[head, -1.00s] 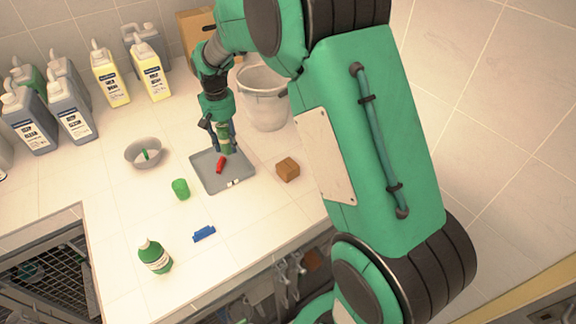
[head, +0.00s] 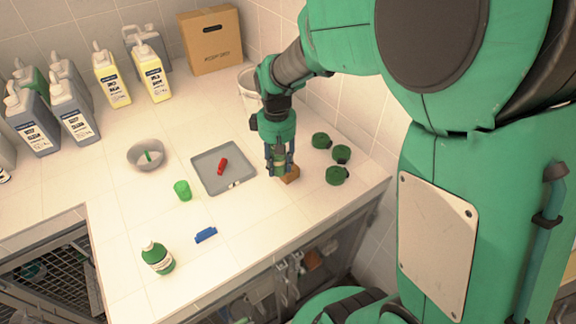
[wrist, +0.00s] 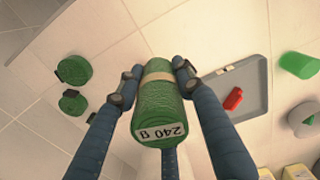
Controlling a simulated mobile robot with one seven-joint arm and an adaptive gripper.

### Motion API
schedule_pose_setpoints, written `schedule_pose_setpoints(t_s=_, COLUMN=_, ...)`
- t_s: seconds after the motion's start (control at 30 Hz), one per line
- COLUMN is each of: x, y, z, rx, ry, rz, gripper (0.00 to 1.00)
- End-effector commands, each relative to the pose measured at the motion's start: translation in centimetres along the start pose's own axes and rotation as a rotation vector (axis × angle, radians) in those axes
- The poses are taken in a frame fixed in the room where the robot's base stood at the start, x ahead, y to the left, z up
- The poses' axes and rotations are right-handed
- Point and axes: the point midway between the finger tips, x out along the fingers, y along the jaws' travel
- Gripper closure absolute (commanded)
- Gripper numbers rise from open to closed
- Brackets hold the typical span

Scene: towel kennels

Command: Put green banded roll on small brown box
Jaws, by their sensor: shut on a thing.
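My gripper (wrist: 160,85) is shut on the green banded roll (wrist: 160,107), a green roll with a pale band and a "240 g" label. In the head view the green banded roll (head: 279,155) hangs upright between my fingers, just above or on the small brown box (head: 291,175). The box shows only in part below and right of the roll. I cannot tell whether the roll touches it. The box is hidden in the wrist view.
A grey tray (head: 208,182) with a red object (head: 223,165) lies left of the gripper. Several green rolls (head: 337,175) lie to the right. A white bucket (head: 247,92) stands behind.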

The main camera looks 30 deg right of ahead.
Motion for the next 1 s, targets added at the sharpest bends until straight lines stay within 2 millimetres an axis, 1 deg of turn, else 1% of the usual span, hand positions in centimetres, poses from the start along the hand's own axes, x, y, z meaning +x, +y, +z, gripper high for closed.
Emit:
schedule_pose_setpoints(t_s=0.03, x=-0.2, y=0.0, z=1.4, rx=-0.019, ry=0.001, rz=0.0, gripper=0.97)
schedule_pose_setpoints(t_s=0.2, x=-0.1, y=-0.4, z=5.3, rx=-0.102, ry=0.001, rz=0.001, gripper=0.97)
schedule_pose_setpoints(t_s=0.3, x=0.0, y=-0.6, z=7.2, rx=-0.142, ry=0.001, rz=0.001, gripper=0.97)
schedule_pose_setpoints(t_s=0.4, x=0.2, y=-0.9, z=8.7, rx=-0.173, ry=0.0, rz=0.0, gripper=0.97)
schedule_pose_setpoints(t_s=0.5, x=0.3, y=-1.1, z=9.7, rx=-0.196, ry=0.0, rz=0.0, gripper=0.97)
schedule_pose_setpoints(t_s=0.63, x=0.4, y=-1.3, z=10.5, rx=-0.214, ry=0.0, rz=0.0, gripper=0.97)
schedule_pose_setpoints(t_s=1.0, x=0.3, y=-1.3, z=10.8, rx=-0.223, ry=0.0, rz=0.0, gripper=0.97)
